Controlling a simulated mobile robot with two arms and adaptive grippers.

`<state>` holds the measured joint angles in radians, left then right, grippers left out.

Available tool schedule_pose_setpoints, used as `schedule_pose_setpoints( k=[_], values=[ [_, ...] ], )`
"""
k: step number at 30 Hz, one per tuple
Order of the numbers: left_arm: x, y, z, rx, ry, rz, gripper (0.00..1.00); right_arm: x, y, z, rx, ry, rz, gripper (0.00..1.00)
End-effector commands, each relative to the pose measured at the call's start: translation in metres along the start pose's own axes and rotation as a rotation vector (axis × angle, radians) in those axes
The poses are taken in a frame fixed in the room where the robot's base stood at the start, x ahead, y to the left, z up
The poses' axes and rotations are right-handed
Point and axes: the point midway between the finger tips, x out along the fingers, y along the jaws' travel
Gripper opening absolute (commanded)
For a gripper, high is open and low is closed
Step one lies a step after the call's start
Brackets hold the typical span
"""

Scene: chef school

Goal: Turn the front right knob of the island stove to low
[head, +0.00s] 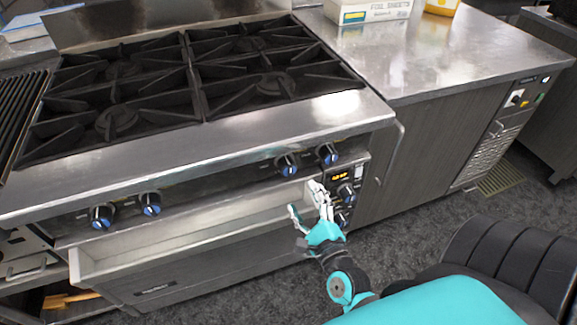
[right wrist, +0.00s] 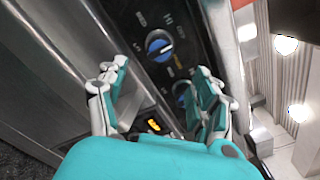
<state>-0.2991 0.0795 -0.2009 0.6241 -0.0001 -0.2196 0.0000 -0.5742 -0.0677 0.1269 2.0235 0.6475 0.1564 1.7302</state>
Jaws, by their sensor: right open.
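The island stove (head: 200,150) has black knobs with blue centres along its front. Two of them are on the left, at the far-left knob (head: 102,217) and the knob beside it (head: 151,204). Two more sit at the right end, an inner knob (head: 287,164) and an outer right knob (head: 328,153). My right gripper (head: 306,197) is open and empty, below these right knobs and in front of the stove. In the right wrist view, its fingers (right wrist: 160,95) stand apart before a dark panel; a blue knob (right wrist: 159,46) shows beyond them, near "HI" lettering. My left gripper is out of view.
A control panel with an orange display and a knob (head: 347,193) is just right of my gripper. A long metal drawer or tray (head: 180,238) juts out below the stove front. The steel counter (head: 450,55) holds a foil-sheets box (head: 368,10).

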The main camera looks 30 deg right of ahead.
Motion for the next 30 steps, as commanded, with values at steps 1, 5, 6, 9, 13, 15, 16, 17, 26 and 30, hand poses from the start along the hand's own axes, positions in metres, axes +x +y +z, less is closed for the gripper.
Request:
schedule_pose_setpoints(
  k=[1,5,6,9,13,15,16,17,26,30],
  values=[
    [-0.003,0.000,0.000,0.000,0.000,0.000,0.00,0.013,-0.001,0.002,0.002,-0.002,-0.003,0.67],
    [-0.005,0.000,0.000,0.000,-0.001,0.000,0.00,0.042,-0.001,0.002,0.000,-0.001,-0.002,0.67],
    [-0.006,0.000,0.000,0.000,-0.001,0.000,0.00,0.051,-0.001,0.002,0.000,-0.002,-0.002,0.67],
    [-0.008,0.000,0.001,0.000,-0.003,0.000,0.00,0.072,-0.001,0.001,-0.001,-0.001,-0.001,0.67],
    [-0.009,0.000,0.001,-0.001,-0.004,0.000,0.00,0.094,0.000,0.001,-0.003,0.000,0.000,0.67],
    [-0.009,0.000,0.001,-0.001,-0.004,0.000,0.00,0.103,0.000,0.000,-0.004,0.000,0.000,0.67],
    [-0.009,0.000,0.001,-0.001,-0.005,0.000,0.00,0.106,0.000,0.000,-0.003,0.000,0.000,0.67],
    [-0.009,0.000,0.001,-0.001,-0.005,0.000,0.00,0.109,0.000,0.000,-0.003,0.000,0.000,0.67],
    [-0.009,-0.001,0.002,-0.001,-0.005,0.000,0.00,0.117,0.001,-0.001,-0.003,0.002,0.002,0.67],
    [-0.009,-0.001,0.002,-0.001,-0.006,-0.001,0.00,0.117,0.001,-0.001,-0.003,0.001,0.002,0.65]
  ],
)
